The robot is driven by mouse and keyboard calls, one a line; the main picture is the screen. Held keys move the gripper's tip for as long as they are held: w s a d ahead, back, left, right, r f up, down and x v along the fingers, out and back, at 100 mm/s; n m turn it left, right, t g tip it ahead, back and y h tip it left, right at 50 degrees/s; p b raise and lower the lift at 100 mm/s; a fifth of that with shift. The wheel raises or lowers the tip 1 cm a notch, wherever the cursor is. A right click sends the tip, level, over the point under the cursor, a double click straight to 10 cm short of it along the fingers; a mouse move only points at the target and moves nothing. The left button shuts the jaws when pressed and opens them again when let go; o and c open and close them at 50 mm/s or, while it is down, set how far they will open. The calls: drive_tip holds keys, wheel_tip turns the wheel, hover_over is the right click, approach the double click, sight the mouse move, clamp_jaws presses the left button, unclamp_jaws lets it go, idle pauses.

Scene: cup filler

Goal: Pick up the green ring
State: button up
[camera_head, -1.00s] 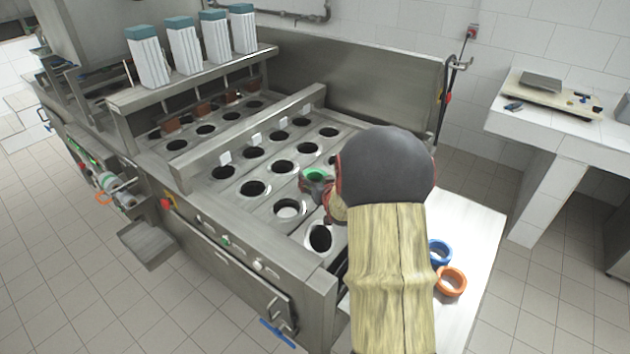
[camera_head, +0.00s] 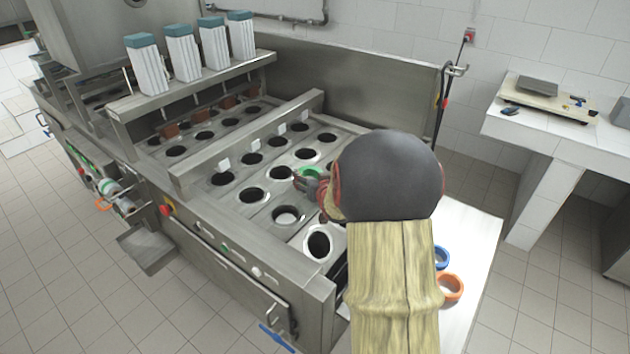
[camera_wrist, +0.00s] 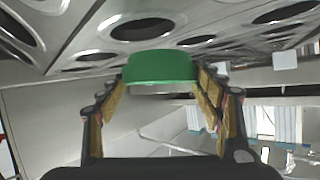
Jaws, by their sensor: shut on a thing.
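The green ring (camera_wrist: 160,68) is between the two finger pads of my gripper (camera_wrist: 160,92) in the wrist view. My gripper is shut on it. In the head view the green ring (camera_head: 312,172) shows at the tip of my gripper (camera_head: 308,180), over the machine's top with its round holes. My arm hides part of the gripper there. I cannot tell exactly how high the ring is above the top.
The steel machine (camera_head: 262,212) has several round holes in its top. A blue ring (camera_head: 442,257) and an orange ring (camera_head: 452,287) lie on a white table (camera_head: 480,240) at right, partly behind my arm. Cup stacks (camera_head: 183,55) stand on a shelf.

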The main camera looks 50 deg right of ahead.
drive_tip(key=a+r, duration=0.1)
drive_tip(key=r, duration=0.1)
drive_tip(key=a+r+p, duration=0.1)
drive_tip(key=a+r, duration=0.1)
drive_tip(key=shift+r, duration=0.15)
drive_tip(key=a+r+p, duration=0.1)
drive_tip(key=a+r, duration=0.3)
drive_tip(key=a, duration=0.5)
drive_tip(key=shift+s+a+p, duration=0.3)
drive_tip(key=shift+s, duration=0.05)
